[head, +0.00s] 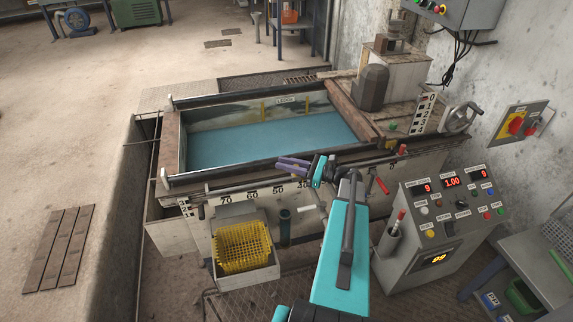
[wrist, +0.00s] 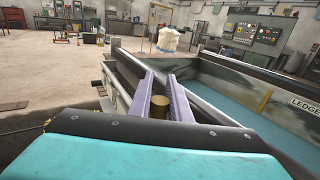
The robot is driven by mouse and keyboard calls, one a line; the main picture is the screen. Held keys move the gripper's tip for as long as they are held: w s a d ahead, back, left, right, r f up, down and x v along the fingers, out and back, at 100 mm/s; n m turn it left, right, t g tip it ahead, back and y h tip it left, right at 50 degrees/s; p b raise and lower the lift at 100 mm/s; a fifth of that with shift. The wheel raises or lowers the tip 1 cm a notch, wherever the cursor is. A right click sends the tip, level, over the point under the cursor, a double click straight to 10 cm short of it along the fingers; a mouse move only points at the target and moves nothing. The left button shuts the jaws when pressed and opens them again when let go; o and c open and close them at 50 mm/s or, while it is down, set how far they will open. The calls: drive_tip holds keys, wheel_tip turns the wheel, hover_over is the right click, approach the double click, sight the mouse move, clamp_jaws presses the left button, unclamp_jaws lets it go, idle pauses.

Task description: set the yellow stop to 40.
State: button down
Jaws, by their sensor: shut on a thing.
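My gripper (head: 281,163) reaches over the front rail of the water tank, with its purple fingers pointing left. In the wrist view the fingers (wrist: 160,85) are closed around a short dull yellow-brown cylinder, which looks like the yellow stop (wrist: 159,108). In the head view the stop is hidden by the fingers. The number scale (head: 265,193) runs along the tank's front, reading 70, 60, 50 and 40 from left to right. The fingers are above the stretch near 50 and 40; the stop's exact reading cannot be told.
The tank (head: 172,150) holds blue water and has a ledge label. A yellow basket (head: 242,247) stands below the scale. A control panel (head: 440,215) with displays is at the right, beside a holder with a red-tipped tool (head: 400,222). A red lever (head: 382,186) is right of my arm.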

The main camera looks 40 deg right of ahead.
drive_tip(key=c, duration=1.8)
unclamp_jaws()
drive_tip(key=shift+s, duration=0.1)
drive_tip(key=shift+o, duration=0.8)
drive_tip(key=shift+d, duration=0.15)
drive_tip(key=v, duration=1.3)
drive_tip(key=shift+s+d, duration=0.2)
drive_tip(key=shift+s, duration=0.15)
